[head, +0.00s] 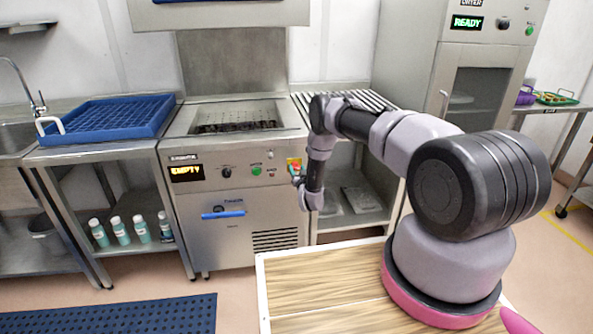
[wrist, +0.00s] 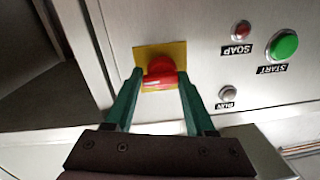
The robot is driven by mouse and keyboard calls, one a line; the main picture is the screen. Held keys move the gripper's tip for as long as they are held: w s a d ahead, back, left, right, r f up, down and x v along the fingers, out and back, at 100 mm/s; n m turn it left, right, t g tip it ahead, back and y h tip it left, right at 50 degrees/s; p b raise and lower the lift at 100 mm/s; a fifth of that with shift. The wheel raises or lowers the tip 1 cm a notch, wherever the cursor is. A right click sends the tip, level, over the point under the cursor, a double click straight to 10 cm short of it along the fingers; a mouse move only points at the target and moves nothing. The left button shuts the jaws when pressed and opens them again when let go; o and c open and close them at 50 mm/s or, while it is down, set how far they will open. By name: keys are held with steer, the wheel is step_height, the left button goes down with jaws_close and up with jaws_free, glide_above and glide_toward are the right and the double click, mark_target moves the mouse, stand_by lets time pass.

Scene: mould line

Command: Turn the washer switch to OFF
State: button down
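The washer (head: 238,185) stands in the middle of the head view, its display reading EMPTY. Its red switch knob (wrist: 160,72) sits on a yellow plate (wrist: 148,52) at the panel's right end; the yellow plate also shows in the head view (head: 294,162). My gripper (wrist: 160,82) is at the knob, with one green finger on each side of it. The fingertips are close to the knob's sides; whether they press on it I cannot tell. The knob's pointer and any OFF marking are not readable.
Near the knob on the panel are a green START button (wrist: 283,46), a red SOAP lamp (wrist: 242,29) and a small grey button (wrist: 227,93). A blue rack (head: 105,120) lies on the left counter. The dryer (head: 465,75), reading READY, stands at the right.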

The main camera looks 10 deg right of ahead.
steer(key=shift+a+n, duration=0.3)
steer(key=shift+n, duration=0.1)
steer(key=n, duration=0.3)
steer(key=shift+a+n, duration=0.15)
steer(key=shift+n, duration=0.25)
steer(key=n, duration=1.2)
steer(key=shift+s+a+f+n+g+h, duration=0.2)
steer(key=shift+n+g+h, duration=0.1)
steer(key=shift+g, duration=0.1)
steer(key=shift+s+f, duration=0.1)
steer(key=shift+c, duration=2.4)
jaws_free()
steer(key=shift+o, duration=0.5)
steer(key=shift+d, duration=0.1)
